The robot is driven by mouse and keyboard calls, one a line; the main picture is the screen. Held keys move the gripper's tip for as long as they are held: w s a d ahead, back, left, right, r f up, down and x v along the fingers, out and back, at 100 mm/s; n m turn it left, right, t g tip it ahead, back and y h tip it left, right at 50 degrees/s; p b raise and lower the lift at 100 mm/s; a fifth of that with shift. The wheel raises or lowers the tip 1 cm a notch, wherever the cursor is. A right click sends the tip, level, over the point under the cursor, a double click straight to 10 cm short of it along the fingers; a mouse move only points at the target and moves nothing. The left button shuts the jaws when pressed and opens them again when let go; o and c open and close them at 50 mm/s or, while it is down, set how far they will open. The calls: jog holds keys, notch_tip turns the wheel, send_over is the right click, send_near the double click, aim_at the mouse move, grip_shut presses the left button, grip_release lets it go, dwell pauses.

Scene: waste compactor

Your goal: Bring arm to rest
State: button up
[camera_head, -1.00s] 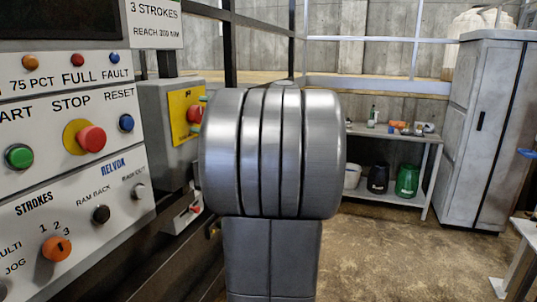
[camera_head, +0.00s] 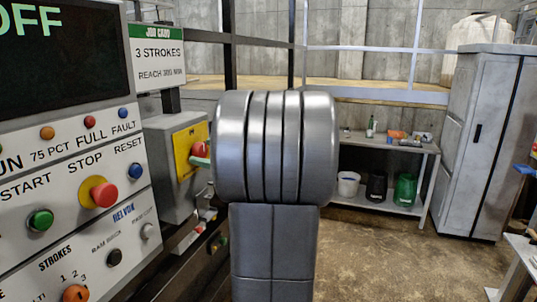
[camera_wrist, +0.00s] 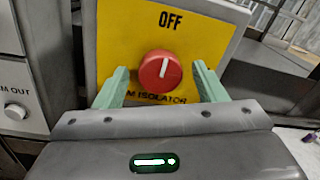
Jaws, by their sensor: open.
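The isolator's red knob (camera_wrist: 160,73) sits on a yellow plate (camera_wrist: 110,40). Its white mark points up towards the word OFF. My gripper (camera_wrist: 162,85) is open, with one green finger on each side of the knob in the wrist view. Gaps show between the fingers and the knob, and nothing is held. In the head view the red knob (camera_head: 199,149) shows on the grey isolator box (camera_head: 165,165), with a green finger just below it. My silver arm joint hides most of the gripper there.
The control panel (camera_head: 60,215) with its red stop button (camera_head: 103,194) stands close on the left. Its dark display (camera_head: 75,70) shows green letters ending in OFF. A shelf table (camera_head: 385,145) and a grey cabinet (camera_head: 490,140) stand behind. Open floor lies at the right.

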jog(key=shift+r+m+p, duration=0.1)
jog(key=shift+m+p, duration=0.35)
jog(key=shift+m, duration=0.15)
